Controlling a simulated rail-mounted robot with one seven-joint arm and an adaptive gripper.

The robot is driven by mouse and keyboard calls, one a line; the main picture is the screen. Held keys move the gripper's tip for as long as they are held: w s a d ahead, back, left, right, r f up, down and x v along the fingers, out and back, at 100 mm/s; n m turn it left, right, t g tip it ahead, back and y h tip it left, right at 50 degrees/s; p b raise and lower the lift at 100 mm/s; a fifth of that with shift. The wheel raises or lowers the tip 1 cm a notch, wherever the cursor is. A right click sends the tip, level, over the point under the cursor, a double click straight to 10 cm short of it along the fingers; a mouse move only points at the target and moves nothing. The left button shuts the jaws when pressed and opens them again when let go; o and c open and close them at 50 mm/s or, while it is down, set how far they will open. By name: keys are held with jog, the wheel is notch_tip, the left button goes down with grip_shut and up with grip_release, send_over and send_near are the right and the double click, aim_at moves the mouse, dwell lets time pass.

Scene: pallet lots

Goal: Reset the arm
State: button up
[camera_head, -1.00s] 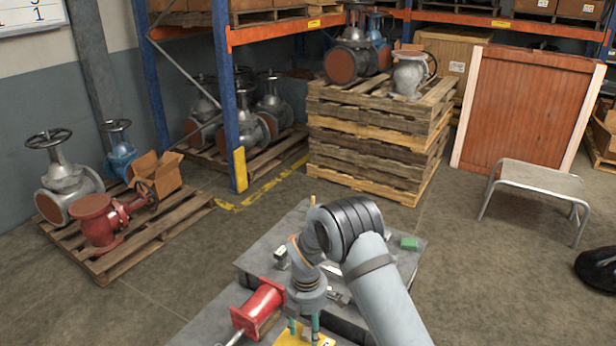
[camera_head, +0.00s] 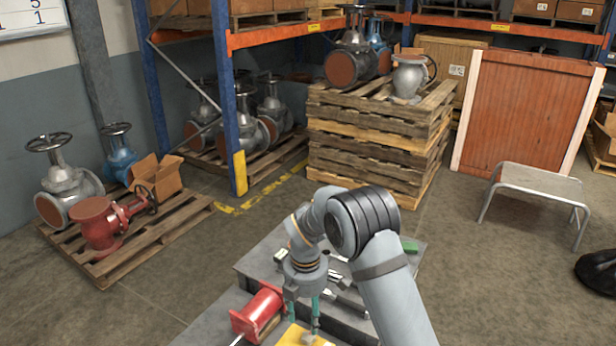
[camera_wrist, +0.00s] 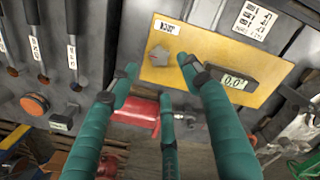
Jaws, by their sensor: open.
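My gripper (camera_head: 303,318) hangs from my grey arm over the front of the grey work surface (camera_head: 252,258). In the wrist view its teal fingers (camera_wrist: 158,85) are spread apart with nothing between them. Below and beyond the fingers is a yellow plate (camera_wrist: 215,55) with a small grey hexagonal piece (camera_wrist: 159,54) on it and a dark display reading 0.0 (camera_wrist: 232,85). The plate also shows in the head view (camera_head: 297,336), partly cut by the lower edge.
A red cylindrical part (camera_head: 257,314) lies left of my gripper. A green block (camera_head: 410,247) sits at the surface's far right. Stacked pallets (camera_head: 375,140), a step stool (camera_head: 537,182) and a valve pallet (camera_head: 130,240) stand on the floor. Floor is clear between them.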

notch_tip(320, 180, up, 4)
send_over(308, 336)
jog(key=f, duration=1.2)
jog(key=shift+s+f, duration=0.15)
jog(key=shift+s, duration=0.1)
jog(key=shift+w+a+m, duration=0.1)
jog(key=shift+w+m, duration=0.1)
jog(key=shift+m, duration=0.6)
jog(key=m, duration=0.2)
jog(key=shift+r+m+b, duration=0.2)
jog(key=shift+m+b, duration=0.1)
jog(key=m, duration=0.6)
jog(key=shift+m, duration=0.4)
jog(key=m+p, duration=0.1)
jog(key=m, duration=0.5)
jog(key=shift+r+m, duration=0.15)
jog(key=shift+m, duration=0.25)
jog(key=m+p, duration=0.1)
jog(key=m, duration=0.4)
